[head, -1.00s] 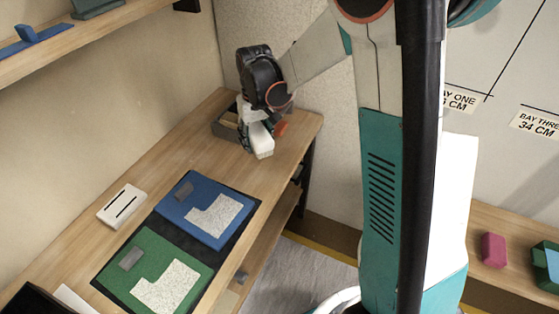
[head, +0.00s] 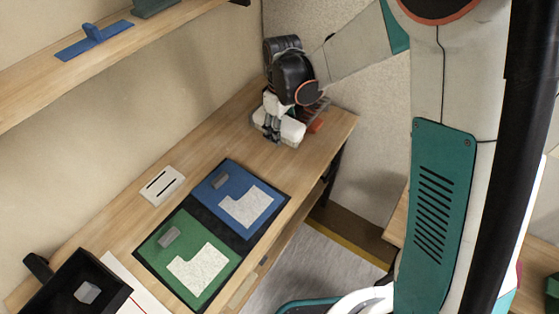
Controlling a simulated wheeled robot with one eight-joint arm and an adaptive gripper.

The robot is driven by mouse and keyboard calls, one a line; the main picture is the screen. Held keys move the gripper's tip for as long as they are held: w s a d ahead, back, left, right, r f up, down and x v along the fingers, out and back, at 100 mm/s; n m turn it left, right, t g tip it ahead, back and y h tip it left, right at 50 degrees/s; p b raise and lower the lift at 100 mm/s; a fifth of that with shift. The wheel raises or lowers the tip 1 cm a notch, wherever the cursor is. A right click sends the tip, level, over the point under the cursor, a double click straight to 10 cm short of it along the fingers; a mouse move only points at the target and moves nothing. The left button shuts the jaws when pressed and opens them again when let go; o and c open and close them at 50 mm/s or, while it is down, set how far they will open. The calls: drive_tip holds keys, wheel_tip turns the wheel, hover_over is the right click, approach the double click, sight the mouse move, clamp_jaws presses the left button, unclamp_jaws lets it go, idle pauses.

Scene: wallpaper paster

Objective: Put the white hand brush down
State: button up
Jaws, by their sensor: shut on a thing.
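The white hand brush (head: 292,132) is at the far end of the long wooden table (head: 215,131). My gripper (head: 273,127) points down and is shut on it, partly hiding it. The brush looks low, at or close to the table top; I cannot tell if it touches. An orange-red thing (head: 316,125) shows just right of the brush, beside a dark container (head: 322,104) mostly hidden behind my gripper.
A blue panel (head: 235,187) and a green panel (head: 172,240) lie nearer on a black mat. A white slotted block (head: 162,186) is beside them. A black open box (head: 75,290) stands at lower left. A shelf (head: 60,75) overhangs the left.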

sight(279, 166)
wheel_tip(279, 166, down, 13)
drive_tip(key=b, duration=0.4)
drive_tip(key=shift+f, duration=0.1)
drive_tip(key=shift+f+b, duration=0.3)
drive_tip(key=shift+b, duration=0.1)
drive_tip(key=shift+f, duration=0.25)
drive_tip(key=o, duration=1.1)
drive_tip(key=shift+r, duration=0.15)
